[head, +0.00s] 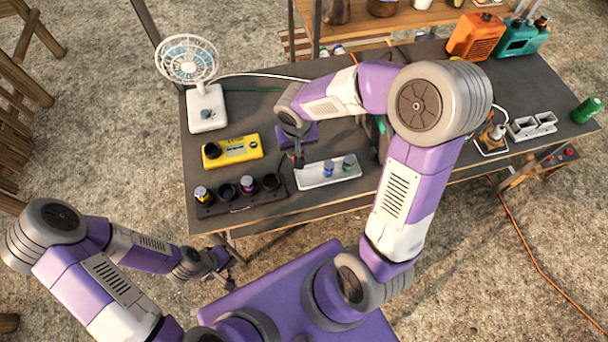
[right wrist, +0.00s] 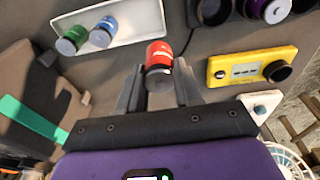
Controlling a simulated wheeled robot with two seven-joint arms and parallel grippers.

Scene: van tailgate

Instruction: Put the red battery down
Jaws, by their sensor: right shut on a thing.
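The red battery (right wrist: 159,58) is between the fingers of my right gripper (right wrist: 158,88), which is shut on it. In the head view my right gripper (head: 299,160) hangs over the table between the yellow meter and the white tray; the battery is hidden there. I cannot tell the battery's height above the table. A white tray (head: 312,182) holds a blue battery (head: 328,170) and a green battery (head: 349,163). A black holder (head: 236,206) has a row of round wells, some with batteries in them. My left gripper (head: 228,271) is open and empty, in front of the table.
A yellow meter (head: 232,151) with a round socket lies behind the black holder. A white fan (head: 207,108) stands at the table's back left. An orange box (head: 476,37), a teal box (head: 521,38) and a green can (head: 587,110) are at the right. My right arm covers the table's middle.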

